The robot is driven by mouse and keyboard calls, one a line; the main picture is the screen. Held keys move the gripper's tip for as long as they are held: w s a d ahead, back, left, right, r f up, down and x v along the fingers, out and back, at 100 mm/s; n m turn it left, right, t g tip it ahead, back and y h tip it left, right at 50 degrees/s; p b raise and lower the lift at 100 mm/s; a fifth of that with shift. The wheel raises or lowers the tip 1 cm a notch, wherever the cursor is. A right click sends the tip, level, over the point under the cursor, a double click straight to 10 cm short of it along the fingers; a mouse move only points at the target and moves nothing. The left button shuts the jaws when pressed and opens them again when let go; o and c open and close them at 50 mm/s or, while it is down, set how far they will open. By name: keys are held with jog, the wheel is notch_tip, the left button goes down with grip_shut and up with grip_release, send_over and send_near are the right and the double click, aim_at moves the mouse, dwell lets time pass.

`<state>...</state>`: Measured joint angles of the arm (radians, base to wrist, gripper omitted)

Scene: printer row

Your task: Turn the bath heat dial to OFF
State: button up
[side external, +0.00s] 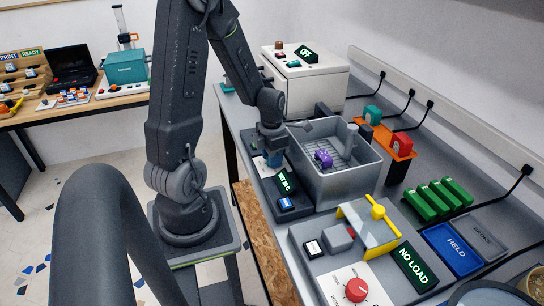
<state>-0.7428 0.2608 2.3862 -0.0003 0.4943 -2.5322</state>
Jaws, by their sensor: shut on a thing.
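The bath is a grey open tank (345,183) with a purple object (323,158) in it. Its dark control panel (268,192) runs along the tank's left side, with a small green-lit display (287,181) whose text I cannot read surely. My gripper (273,158) points down over the far part of this panel, at a pale plate (263,168). It is shut on what seems to be the bath heat dial, which the fingers mostly hide. I cannot tell which mark the dial points to.
A white box (305,82) with an OFF display stands behind the tank. In front is a unit with a yellow clamp (372,232), a red knob (356,289) and a NO LOAD display (414,266). Green blocks (440,200) and a blue HELD tray (452,249) lie to the right.

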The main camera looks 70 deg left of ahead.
jog(key=shift+c, duration=1.3)
jog(key=shift+n, duration=1.5)
jog(key=o, duration=0.9)
notch_tip(320, 180, up, 14)
jog(key=shift+f, duration=0.1)
